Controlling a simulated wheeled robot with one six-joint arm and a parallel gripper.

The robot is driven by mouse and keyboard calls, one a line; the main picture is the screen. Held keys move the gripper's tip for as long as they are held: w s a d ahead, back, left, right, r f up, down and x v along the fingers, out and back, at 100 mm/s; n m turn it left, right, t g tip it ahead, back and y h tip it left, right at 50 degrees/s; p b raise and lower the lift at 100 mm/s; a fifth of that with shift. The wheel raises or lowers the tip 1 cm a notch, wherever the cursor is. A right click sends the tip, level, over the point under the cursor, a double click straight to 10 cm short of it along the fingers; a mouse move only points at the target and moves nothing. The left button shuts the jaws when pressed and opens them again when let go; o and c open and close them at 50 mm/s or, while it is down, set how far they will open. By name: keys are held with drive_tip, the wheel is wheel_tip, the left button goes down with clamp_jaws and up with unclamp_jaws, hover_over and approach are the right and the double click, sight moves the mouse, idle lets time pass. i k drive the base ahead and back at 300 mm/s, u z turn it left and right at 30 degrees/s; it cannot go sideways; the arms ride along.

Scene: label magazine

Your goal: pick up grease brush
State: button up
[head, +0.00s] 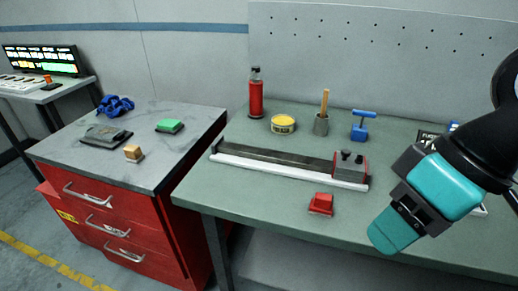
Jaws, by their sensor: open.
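The grease brush (325,100) stands upright in a small grey cup (321,125) toward the back of the green bench. Only its light wooden handle shows above the rim; the bristle end is hidden in the cup. My gripper (392,237), teal and black, is at the right, in front of the bench top and pointing down and left. It is open and apart from the brush, which is up and to the left of it in the picture. The gap between its fingers is hard to see from this side.
A yellow tin (283,124) and a red bottle (256,95) stand left of the cup; a blue tool (361,126) stands right. A long metal rail with a clamp block (350,164) and a red block (321,204) lie in front. A red drawer cabinet (120,228) stands left.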

sight(326, 92)
drive_tip(key=u, duration=0.5)
drive_tip(key=k, duration=0.55)
drive_tip(key=u, duration=0.95)
drive_tip(key=i, duration=1.05)
drive_tip(key=z, duration=1.1)
drive_tip(key=i, duration=0.55)
drive_tip(key=z, duration=0.35)
